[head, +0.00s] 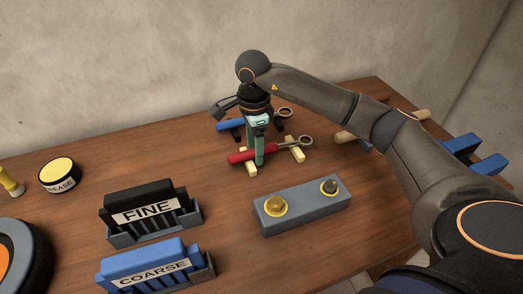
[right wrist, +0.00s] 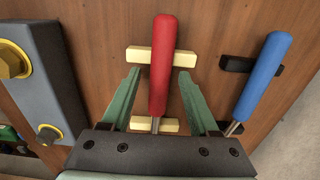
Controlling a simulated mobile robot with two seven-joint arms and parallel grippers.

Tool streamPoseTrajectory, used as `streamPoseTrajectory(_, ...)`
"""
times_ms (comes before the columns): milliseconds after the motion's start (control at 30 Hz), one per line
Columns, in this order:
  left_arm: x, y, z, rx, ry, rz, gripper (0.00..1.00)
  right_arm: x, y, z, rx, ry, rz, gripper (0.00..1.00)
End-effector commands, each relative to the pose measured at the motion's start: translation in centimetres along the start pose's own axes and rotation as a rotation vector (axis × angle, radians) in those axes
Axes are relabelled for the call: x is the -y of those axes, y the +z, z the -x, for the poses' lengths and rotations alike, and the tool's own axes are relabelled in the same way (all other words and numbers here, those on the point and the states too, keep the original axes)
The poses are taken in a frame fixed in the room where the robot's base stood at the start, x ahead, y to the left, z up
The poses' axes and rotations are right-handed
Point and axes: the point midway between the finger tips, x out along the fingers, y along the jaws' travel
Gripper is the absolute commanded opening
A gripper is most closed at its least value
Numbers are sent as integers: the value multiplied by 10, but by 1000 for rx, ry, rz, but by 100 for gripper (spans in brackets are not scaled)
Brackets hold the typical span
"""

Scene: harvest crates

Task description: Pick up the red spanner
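The red spanner (head: 240,157) lies across two cream rests on the wooden table, with its metal ring end to the right in the head view. My right gripper (head: 258,160) reaches down over it. In the right wrist view the red handle (right wrist: 162,65) runs between the two green fingers of the right gripper (right wrist: 158,82). The fingers stand apart, with a gap on each side of the handle. Part of the spanner's shaft is hidden behind the gripper body. My left gripper is not in view.
A blue spanner (head: 230,126) lies on dark rests just behind the red one. A grey block with yellow bolts (head: 303,205) stands in front. Holders marked FINE (head: 150,213) and COARSE (head: 155,268) stand front left.

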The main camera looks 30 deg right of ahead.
Motion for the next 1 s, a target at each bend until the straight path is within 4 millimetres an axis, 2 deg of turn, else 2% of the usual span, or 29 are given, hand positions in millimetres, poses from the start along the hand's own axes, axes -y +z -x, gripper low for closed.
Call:
streamPoseTrajectory(67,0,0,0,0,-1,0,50,0,0,0,0,0,0,50)
streamPoseTrajectory(500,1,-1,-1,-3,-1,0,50,0,0,1,0,0,0,1)
streamPoseTrajectory(1000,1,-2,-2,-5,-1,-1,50,0,0,1,0,0,0,0)
